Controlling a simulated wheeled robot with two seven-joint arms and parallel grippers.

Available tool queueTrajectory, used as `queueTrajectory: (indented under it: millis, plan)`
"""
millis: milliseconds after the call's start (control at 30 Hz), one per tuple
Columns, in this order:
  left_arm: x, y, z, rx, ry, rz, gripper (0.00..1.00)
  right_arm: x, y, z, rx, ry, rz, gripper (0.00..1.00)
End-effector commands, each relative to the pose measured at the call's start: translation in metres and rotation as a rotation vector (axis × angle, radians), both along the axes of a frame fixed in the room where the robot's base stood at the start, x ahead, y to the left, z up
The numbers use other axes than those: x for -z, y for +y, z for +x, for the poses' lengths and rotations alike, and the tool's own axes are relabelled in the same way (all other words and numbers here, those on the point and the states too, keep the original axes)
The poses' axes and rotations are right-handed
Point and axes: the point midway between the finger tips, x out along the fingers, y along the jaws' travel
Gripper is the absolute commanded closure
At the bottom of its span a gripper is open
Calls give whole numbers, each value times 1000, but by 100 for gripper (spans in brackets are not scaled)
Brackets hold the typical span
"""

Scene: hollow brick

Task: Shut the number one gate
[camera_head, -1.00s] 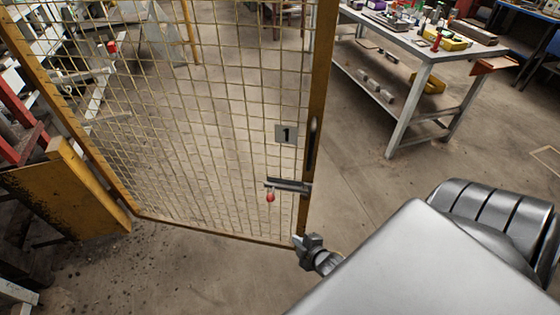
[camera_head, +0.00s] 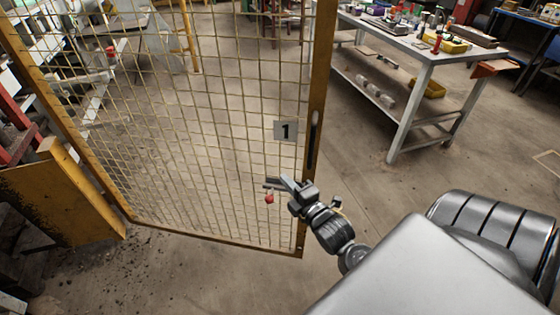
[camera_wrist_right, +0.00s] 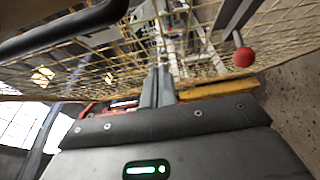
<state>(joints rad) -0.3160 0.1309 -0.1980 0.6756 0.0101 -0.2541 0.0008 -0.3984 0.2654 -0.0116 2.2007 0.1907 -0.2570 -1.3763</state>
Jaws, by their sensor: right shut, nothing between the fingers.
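The number one gate (camera_head: 222,150) is a yellow-framed wire mesh panel filling the left and middle of the head view. A plate marked 1 (camera_head: 286,131) and a dark upright handle (camera_head: 314,140) are near its right edge. That edge stands free, with no post beside it. A latch with a red knob (camera_head: 269,198) sits below the plate; the red knob also shows in the wrist view (camera_wrist_right: 243,57). My right gripper (camera_head: 286,183) is shut and empty, in front of the latch, partly hiding it. I cannot tell if it touches. My left gripper is out of view.
A grey workbench (camera_head: 425,56) with tools and small boxes stands at the back right. A yellow panel (camera_head: 65,205) stands at the gate's lower left. The floor between gate and bench (camera_head: 365,185) is clear.

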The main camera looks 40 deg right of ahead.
Motion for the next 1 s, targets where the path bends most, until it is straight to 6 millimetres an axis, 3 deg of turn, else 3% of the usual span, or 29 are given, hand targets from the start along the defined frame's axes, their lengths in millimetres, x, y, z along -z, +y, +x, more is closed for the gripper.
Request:
queueTrajectory:
  millis: [200, 400, 633, 1000]
  plan:
    - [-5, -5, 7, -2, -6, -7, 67, -2, -4, 48, 1, -3, 0, 100]
    - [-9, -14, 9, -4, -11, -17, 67, -2, -22, 70, 2, 0, -3, 100]
    - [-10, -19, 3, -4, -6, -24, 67, 0, -33, 80, 0, 0, 0, 100]
    - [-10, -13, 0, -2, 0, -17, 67, 0, -35, 81, 0, 0, 0, 100]
